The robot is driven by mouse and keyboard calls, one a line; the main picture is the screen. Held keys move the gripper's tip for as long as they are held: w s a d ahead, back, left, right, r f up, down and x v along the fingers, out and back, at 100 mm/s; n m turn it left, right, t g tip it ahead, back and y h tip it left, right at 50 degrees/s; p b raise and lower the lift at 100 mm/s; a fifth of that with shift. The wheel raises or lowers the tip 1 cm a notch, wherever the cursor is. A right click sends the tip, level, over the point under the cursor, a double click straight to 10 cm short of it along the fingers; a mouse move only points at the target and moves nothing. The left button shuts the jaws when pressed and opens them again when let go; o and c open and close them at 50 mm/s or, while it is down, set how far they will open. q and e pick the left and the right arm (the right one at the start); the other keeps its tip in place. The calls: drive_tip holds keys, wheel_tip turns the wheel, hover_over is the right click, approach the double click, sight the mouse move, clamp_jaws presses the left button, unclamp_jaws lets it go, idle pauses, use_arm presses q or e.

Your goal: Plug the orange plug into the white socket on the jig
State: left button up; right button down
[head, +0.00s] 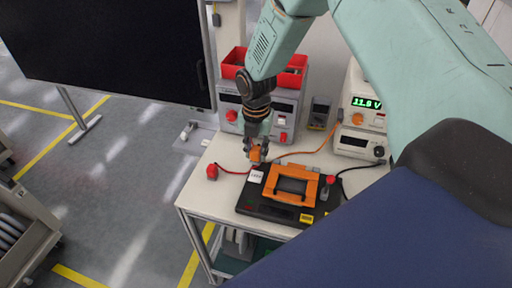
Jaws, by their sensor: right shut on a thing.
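My right gripper (257,147) reaches down over the bench and is shut on the orange plug (256,156), of which only a small part shows between the fingers. An orange cable (310,151) runs from near it to the power supply at the right. The jig (250,205) is a dark plate with an orange frame on top. The white socket (257,176) is at the jig's back left corner, just below the plug in the picture. I cannot tell whether plug and socket touch. My left gripper is out of view.
A red plug (212,171) lies left of the jig, and another red connector (331,180) sits at its right. Instruments (364,112) and a meter (319,112) stand behind. Red bins (294,76) top another instrument. The bench's front left (207,200) is clear.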

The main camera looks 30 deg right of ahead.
sight(256, 162)
drive_tip(key=shift+w+d+f, duration=0.1)
drive_tip(key=shift+w, duration=0.1)
drive_tip(key=shift+s, duration=0.15)
drive_tip(key=shift+s+a, duration=0.2)
drive_tip(key=shift+s, duration=0.05)
drive_tip(key=shift+w+d+f+b, duration=0.1)
drive_tip(key=shift+d+f+b, duration=0.05)
drive_tip(key=shift+f+b, duration=0.15)
drive_tip(key=shift+w+f+b, duration=0.15)
drive_tip(key=shift+f+b, duration=0.35)
drive_tip(key=shift+f, duration=0.2)
wheel_tip(256, 162, down, 2)
drive_tip(key=shift+f+b, duration=0.25)
drive_tip(key=shift+b, duration=0.85)
drive_tip(key=shift+f+b, duration=0.3)
drive_tip(key=shift+f, duration=0.4)
